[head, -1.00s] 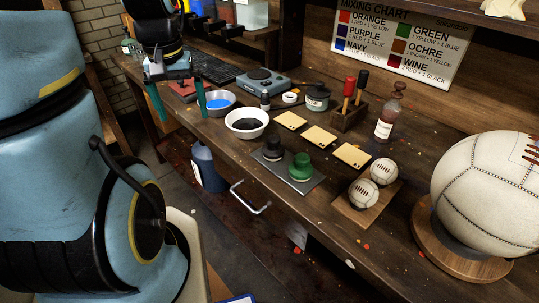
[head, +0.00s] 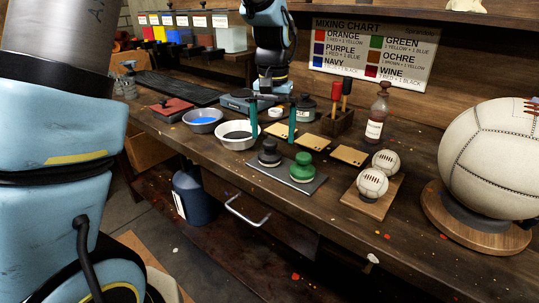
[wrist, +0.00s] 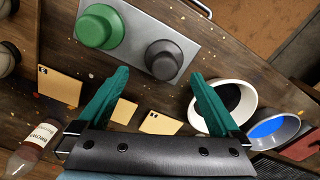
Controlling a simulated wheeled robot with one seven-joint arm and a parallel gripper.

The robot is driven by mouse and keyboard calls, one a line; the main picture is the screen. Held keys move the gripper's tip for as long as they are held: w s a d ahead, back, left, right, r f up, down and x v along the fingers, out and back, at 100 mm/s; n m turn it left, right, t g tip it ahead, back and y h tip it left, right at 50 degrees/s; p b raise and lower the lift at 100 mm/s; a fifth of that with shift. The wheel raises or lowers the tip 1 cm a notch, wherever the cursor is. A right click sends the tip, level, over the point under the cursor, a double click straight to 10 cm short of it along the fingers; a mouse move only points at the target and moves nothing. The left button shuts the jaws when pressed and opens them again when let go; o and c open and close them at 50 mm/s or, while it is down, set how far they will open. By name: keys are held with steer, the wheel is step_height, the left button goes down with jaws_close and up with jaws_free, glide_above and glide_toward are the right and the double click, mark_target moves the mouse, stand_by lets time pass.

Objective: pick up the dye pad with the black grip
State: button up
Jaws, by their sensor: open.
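The dye pad with the black grip (head: 269,154) stands upright on a grey metal plate (head: 280,176) near the bench's front edge. It also shows in the wrist view (wrist: 163,61), at the plate's end. The dye pad with the green grip (head: 302,168) stands beside it on the same plate, to its right in the head view; it also shows in the wrist view (wrist: 99,27). My gripper (head: 273,136) is open and empty, teal fingers pointing down, above and behind the black-grip pad. In the wrist view (wrist: 160,76) the black grip lies just beyond and between the fingertips.
A white bowl of dark dye (head: 233,142) stands close left of the plate; a bowl of blue dye (head: 203,127) is beyond it. Several tan leather swatches (head: 348,156) lie behind. Two small balls (head: 372,183) sit on a board at right. A bottle (head: 376,115) stands farther back.

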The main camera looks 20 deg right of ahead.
mark_target(270, 141)
steer(key=shift+a+f+p, duration=0.2)
steer(key=shift+f+p, duration=0.15)
steer(key=shift+f, duration=1.05)
steer(key=shift+a+f+p, duration=0.15)
steer(key=shift+f+p, duration=0.15)
steer(key=shift+f, duration=1.1)
steer(key=c, duration=1.4)
step_height(270, 141, up, 10)
steer(key=shift+b, duration=0.65)
steer(key=shift+c, duration=0.2)
